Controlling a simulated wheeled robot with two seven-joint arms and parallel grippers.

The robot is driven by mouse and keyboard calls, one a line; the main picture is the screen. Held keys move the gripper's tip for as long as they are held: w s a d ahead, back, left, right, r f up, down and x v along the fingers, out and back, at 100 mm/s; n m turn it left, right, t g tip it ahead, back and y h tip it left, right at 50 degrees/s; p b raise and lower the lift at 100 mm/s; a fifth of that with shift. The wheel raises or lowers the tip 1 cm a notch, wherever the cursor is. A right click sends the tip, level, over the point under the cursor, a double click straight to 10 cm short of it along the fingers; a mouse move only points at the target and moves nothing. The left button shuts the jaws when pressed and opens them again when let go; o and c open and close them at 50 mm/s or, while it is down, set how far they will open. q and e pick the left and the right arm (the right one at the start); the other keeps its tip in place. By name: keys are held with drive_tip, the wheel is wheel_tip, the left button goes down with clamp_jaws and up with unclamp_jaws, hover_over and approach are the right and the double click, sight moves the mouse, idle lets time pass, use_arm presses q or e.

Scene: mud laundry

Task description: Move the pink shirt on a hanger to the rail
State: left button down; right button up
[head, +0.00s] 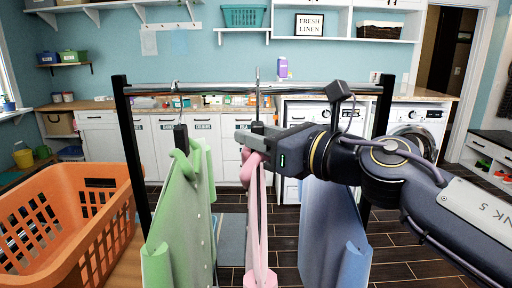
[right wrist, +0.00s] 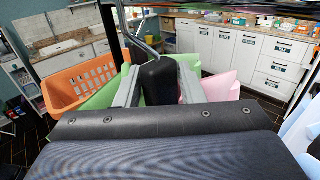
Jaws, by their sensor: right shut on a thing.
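The pink shirt (head: 257,225) hangs edge-on in the middle of the head view, between a green shirt (head: 180,220) and a blue shirt (head: 330,225). My right gripper (head: 254,142) is shut on the black block of the pink shirt's hanger (head: 258,128). In the right wrist view this block (right wrist: 158,82) sits between the two fingers, with pink cloth (right wrist: 222,86) beyond. The hanger's metal hook (head: 257,78) reaches above the rail (head: 220,89); whether it rests on the rail, I cannot tell. My left gripper is not in view.
The green shirt's hook (head: 176,93) is at the rail; the blue shirt's hanger is hidden behind my right arm. Black posts (head: 133,150) hold the rail. An orange basket (head: 75,225) stands at the left. White cabinets (head: 165,145) and washing machines (head: 415,125) are behind.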

drive_tip(key=shift+w, duration=0.6)
drive_tip(key=shift+w+a+b, duration=0.2)
drive_tip(key=shift+w+b, duration=0.2)
drive_tip(key=shift+w, duration=0.4)
drive_tip(key=shift+w+d, duration=0.1)
drive_tip(key=shift+w, duration=0.7)
drive_tip(key=shift+w+b, duration=0.4)
drive_tip(key=shift+w, duration=1.2)
drive_tip(key=shift+s+f+b, duration=0.1)
drive_tip(key=shift+f+b, duration=0.75)
drive_tip(key=shift+f, duration=0.2)
drive_tip(key=o, duration=1.2)
drive_tip(key=shift+c, duration=0.2)
drive_tip(key=shift+f, duration=0.1)
